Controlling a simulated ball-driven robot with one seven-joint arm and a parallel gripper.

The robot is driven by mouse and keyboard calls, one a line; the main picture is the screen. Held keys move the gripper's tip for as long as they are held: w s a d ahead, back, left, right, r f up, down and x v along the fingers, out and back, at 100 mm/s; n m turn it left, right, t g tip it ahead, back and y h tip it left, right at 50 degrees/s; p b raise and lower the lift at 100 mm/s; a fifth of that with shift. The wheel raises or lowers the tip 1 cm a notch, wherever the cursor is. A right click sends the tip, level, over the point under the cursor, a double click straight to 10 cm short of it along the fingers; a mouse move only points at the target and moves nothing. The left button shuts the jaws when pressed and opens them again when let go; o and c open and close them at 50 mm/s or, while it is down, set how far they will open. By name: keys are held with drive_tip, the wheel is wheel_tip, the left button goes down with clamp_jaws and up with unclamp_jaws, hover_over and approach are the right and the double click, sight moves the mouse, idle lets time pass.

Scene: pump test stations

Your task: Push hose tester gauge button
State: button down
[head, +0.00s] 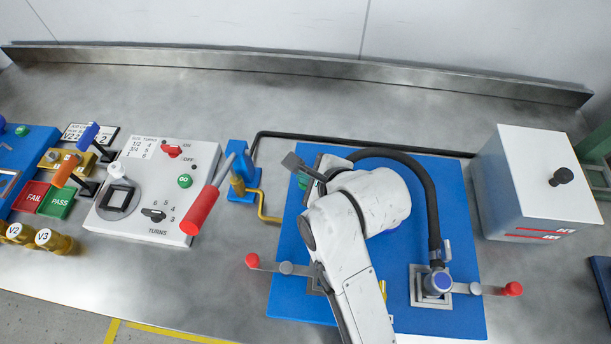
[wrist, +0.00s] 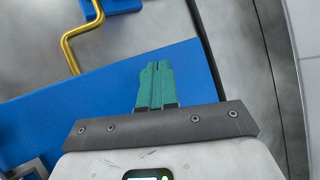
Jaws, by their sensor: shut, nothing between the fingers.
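The hose tester looks to be the blue panel (head: 290,290) with the black hose (head: 432,190) arched over it. It also shows in the wrist view (wrist: 100,115). No gauge or gauge button can be made out; my arm covers the middle of the panel. My gripper (head: 302,181) is over the panel's upper left part. In the wrist view its green fingers (wrist: 157,66) are together with nothing between them, above the blue surface near its edge. I cannot tell their exact height.
Red-tipped levers (head: 253,261) (head: 512,289) stick out from clamps on the panel's left and right sides. Left of it are a blue stand with a brass pipe (head: 262,204) and a white control box (head: 140,226) with a red-handled lever (head: 200,210). A white box (head: 535,180) stands right.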

drive_tip(key=shift+r, duration=0.1)
wheel_tip(320, 180, up, 6)
drive_tip(key=p, duration=0.6)
drive_tip(key=shift+a, duration=0.1)
idle(1.3)
